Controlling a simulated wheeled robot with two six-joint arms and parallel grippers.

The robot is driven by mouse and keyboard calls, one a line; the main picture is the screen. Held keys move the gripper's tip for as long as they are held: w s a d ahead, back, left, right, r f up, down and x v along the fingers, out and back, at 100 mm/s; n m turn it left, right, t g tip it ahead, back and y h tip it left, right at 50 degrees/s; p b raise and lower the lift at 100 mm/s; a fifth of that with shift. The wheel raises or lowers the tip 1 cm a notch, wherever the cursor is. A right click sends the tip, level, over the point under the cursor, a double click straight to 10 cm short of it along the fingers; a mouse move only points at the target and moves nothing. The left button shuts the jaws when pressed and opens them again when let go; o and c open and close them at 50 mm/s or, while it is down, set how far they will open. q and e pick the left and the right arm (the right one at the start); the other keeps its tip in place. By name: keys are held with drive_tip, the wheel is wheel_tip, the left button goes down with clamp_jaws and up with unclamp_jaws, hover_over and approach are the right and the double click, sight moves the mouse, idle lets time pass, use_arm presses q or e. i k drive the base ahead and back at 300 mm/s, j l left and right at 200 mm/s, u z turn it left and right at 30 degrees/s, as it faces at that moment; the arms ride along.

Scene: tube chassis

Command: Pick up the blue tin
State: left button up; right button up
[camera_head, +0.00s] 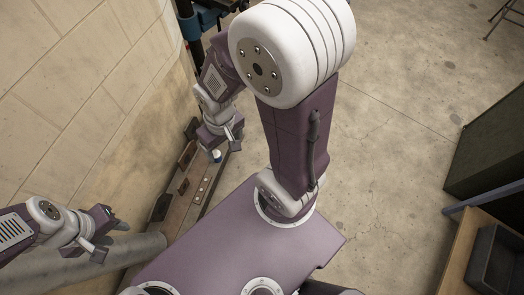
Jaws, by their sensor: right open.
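A small object with a pale top and a bluish side, which looks like the blue tin (216,156), stands on a long brown bench (196,190) along the wall. It is small and partly hidden by my gripper. My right gripper (225,151) points down right at the tin, with its jaws open. I cannot tell whether the fingers touch it. My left gripper (113,241) is at the lower left, open and empty, well apart from the tin, above a grey pipe.
The thick grey pipe (80,265) lies at the lower left. A block wall (80,90) closes the left side. A dark green cabinet (490,150) and a wooden table with a dark bin (497,262) stand at the right. The concrete floor (390,150) between is clear.

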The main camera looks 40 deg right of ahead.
sight(217, 154)
drive_tip(key=z, duration=0.75)
drive_tip(key=i+l+u, duration=0.55)
drive_tip(key=u, duration=0.15)
drive_tip(key=i+l+u, duration=0.3)
drive_tip(key=k+l, duration=0.05)
drive_tip(key=k, duration=0.05)
